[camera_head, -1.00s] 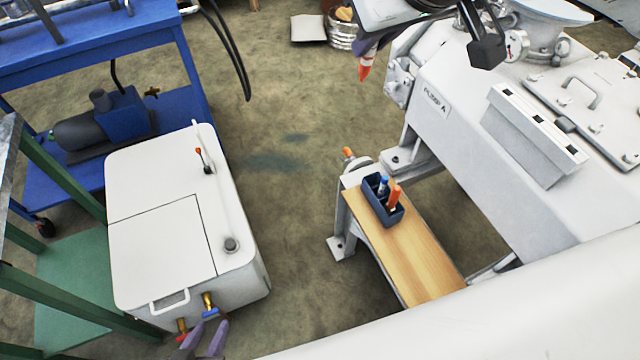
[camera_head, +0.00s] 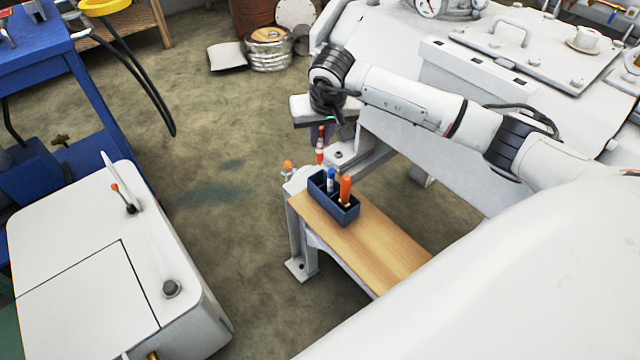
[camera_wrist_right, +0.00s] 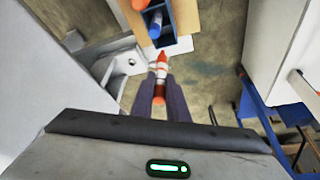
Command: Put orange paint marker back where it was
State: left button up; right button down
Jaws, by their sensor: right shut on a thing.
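My right gripper (camera_head: 318,134) is shut on the orange paint marker (camera_head: 320,152), which has a white body and orange ends. It hangs roughly upright, apart from and just behind the dark blue holder (camera_head: 345,214). The wrist view also shows the marker (camera_wrist_right: 161,68) between the dark fingers (camera_wrist_right: 160,95), with the holder (camera_wrist_right: 182,20) beyond it. The holder sits on the far end of a wooden shelf (camera_head: 385,250). A blue marker (camera_head: 331,178) and a bright orange one (camera_head: 346,188) stand in it. My left gripper is out of view.
The large white machine (camera_head: 400,150) stands behind and right of the shelf. An orange-tipped post (camera_head: 287,167) is beside the holder's left side. A white cabinet (camera_head: 80,265) stands at left, with open floor (camera_head: 230,220) between.

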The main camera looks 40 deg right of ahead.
aim_at(320, 164)
notch_tip(320, 164, down, 5)
jog(key=shift+s+f+b, duration=0.1)
jog(key=shift+b, duration=0.25)
notch_tip(320, 164, down, 4)
jog(key=shift+f+b, duration=0.15)
jog(key=shift+b, duration=0.25)
jog(key=shift+f, duration=0.1)
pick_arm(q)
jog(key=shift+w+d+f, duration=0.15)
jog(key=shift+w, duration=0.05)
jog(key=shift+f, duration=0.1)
pick_arm(e)
jog(key=shift+f, duration=0.1)
jog(key=shift+f, duration=0.15)
jog(key=c, duration=1.7)
grip_release()
jog(key=shift+c, duration=0.2)
jog(key=shift+r, duration=0.2)
